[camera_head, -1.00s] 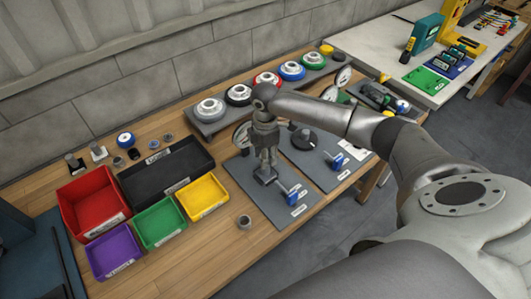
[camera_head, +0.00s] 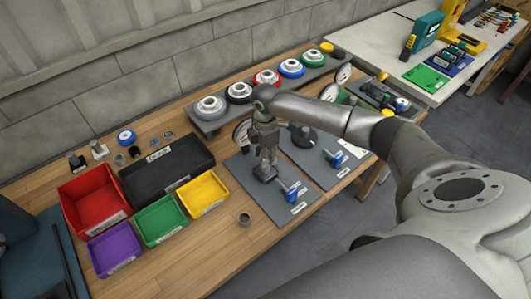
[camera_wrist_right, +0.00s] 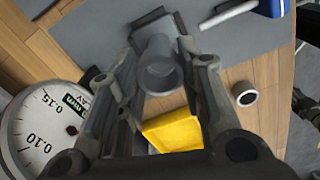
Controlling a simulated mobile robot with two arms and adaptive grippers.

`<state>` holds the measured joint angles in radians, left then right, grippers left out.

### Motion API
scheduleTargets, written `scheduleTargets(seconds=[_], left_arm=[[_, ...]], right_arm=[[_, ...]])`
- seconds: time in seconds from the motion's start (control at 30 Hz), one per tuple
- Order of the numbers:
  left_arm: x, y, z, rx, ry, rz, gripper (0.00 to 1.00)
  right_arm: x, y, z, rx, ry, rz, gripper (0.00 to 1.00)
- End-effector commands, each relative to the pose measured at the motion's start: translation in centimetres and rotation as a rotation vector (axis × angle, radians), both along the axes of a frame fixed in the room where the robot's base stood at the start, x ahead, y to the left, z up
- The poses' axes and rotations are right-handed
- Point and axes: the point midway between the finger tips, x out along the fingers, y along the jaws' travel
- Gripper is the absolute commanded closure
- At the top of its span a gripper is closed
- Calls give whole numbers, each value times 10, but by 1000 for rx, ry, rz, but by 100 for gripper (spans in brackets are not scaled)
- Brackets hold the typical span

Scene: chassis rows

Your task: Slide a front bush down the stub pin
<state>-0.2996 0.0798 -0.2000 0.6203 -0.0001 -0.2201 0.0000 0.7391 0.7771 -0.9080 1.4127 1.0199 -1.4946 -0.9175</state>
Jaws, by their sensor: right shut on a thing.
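My right gripper (camera_head: 266,163) points down over the nearer grey plate (camera_head: 244,187). In the right wrist view its fingers (camera_wrist_right: 160,85) are shut on a grey hollow bush (camera_wrist_right: 158,62). A dark block (camera_head: 266,174) on the plate lies just below the fingertips. The stub pin is not clearly seen; the bush and fingers cover that spot, so I cannot tell whether the bush is around it. Another grey bush (camera_head: 244,219) stands loose on the wood in front of the plate; it also shows in the right wrist view (camera_wrist_right: 244,94). My left gripper is not in view.
A blue-handled clamp (camera_head: 291,192) sits on the plate's right part. A dial gauge (camera_head: 241,133) stands close behind the gripper. Yellow (camera_head: 203,208), green, purple, red and black bins fill the left. The wood in front of the bins is mostly clear.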

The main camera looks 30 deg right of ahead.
Motion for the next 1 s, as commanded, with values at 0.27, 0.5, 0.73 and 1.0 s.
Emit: scheduleTargets(seconds=[0.27, 0.5, 0.73, 1.0], left_arm=[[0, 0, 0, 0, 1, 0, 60], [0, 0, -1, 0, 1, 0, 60], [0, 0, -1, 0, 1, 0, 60], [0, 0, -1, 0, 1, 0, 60]], right_arm=[[0, 0, -1, 0, 0, 0, 92], [0, 0, -6, 0, 0, 0, 92], [0, 0, -10, -1, 0, -1, 92], [0, 0, -11, 0, -1, -1, 92]])
